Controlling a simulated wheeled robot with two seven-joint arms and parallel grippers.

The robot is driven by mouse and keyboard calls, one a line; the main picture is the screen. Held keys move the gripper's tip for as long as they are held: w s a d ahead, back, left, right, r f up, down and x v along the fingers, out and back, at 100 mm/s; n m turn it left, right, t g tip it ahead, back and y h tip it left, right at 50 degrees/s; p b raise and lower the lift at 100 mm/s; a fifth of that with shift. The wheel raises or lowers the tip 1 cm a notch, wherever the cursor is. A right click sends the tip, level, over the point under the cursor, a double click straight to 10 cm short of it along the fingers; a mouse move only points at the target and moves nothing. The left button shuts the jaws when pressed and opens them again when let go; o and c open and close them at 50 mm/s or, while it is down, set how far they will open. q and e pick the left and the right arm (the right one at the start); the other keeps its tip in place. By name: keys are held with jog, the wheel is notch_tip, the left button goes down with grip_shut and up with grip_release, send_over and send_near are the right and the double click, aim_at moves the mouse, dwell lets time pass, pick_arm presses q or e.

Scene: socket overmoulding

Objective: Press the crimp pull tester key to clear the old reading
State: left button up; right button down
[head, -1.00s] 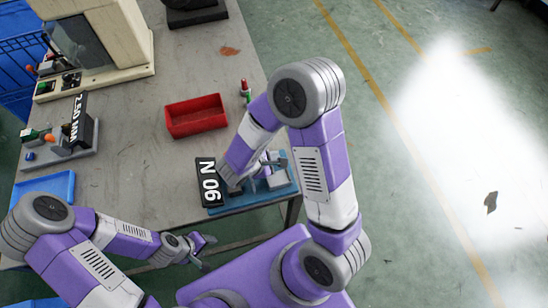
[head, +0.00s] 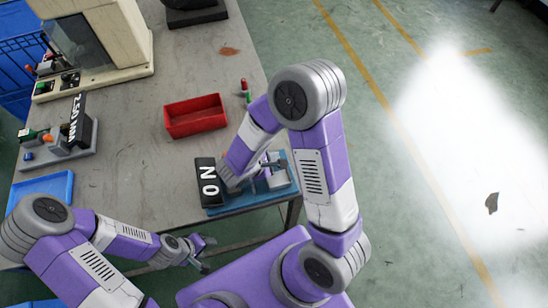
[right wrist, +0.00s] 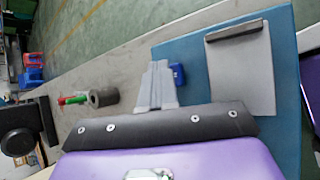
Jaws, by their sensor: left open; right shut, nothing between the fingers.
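The crimp pull tester (head: 250,200) is a blue-based device at the near right edge of the table. Its dark display (head: 208,182) shows a white 0 N, turned sideways. My right gripper is over the tester; its fingers (right wrist: 157,68) are shut and empty in the right wrist view. A small blue part (right wrist: 178,74), possibly the key, is right beside the fingertips; I cannot tell whether they touch it. In the head view the right wrist hides the fingertips. My left gripper (head: 205,250) is open and empty, off the table's near edge.
A red bin (head: 195,117) stands behind the tester, with a small red and green item (head: 245,90) to its right. The table middle is clear.

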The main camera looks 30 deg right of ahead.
jog(key=shift+r, duration=0.15)
jog(key=shift+r+p, duration=0.5)
jog(key=shift+r, duration=0.25)
notch_tip(320, 180, up, 5)
jog(key=p, duration=0.3)
dwell(0.9)
